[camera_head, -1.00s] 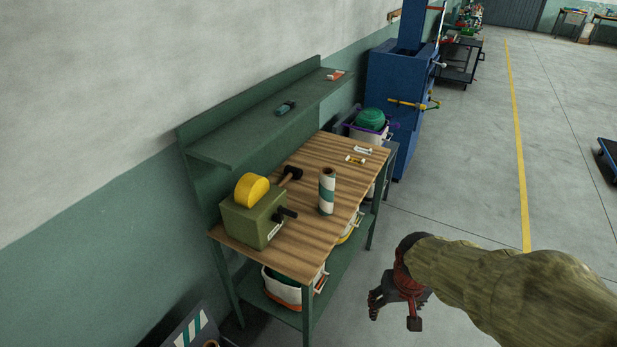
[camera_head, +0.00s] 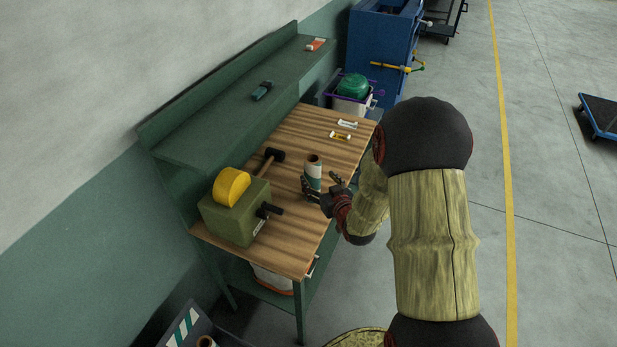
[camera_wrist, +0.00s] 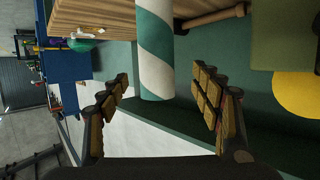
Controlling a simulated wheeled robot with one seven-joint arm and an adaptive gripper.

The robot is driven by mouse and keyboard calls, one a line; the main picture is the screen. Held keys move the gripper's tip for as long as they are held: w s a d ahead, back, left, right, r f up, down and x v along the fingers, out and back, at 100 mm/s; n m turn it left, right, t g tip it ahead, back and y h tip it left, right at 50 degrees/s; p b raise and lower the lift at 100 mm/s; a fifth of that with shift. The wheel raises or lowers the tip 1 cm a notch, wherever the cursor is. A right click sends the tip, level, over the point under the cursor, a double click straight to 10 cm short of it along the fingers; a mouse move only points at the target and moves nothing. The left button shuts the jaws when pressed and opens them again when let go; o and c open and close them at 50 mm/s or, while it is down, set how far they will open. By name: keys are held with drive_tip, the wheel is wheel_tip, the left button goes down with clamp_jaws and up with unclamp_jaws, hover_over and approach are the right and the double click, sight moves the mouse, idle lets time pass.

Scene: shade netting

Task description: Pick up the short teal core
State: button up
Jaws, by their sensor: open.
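The teal core (camera_head: 313,172) is a tube with teal and white spiral bands and a brown top end. It stands upright on the wooden bench top. My gripper (camera_head: 321,186) is open at the core's right side, its fingers spread around it. In the wrist view the core (camera_wrist: 154,50) hangs down the picture between the two finger pads of my gripper (camera_wrist: 160,86). A gap shows on both sides, wider on the right. My fingers hide the core's lower part in the head view.
The workbench (camera_head: 290,240) also holds a green box with a yellow disc (camera_head: 232,190), a dark-headed mallet (camera_head: 272,157) and small white and yellow pieces (camera_head: 341,135). A green shelf (camera_head: 225,110) runs behind. A striped thing (camera_head: 184,328) lies low at left.

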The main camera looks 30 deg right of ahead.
sight(316, 173)
drive_tip(key=x, duration=0.2)
drive_tip(key=b+x, duration=0.1)
drive_tip(key=x, duration=0.4)
drive_tip(key=shift+w+d, duration=0.35)
drive_tip(key=shift+w, duration=0.05)
drive_tip(key=c, duration=0.3)
clamp_jaws()
idle(0.4)
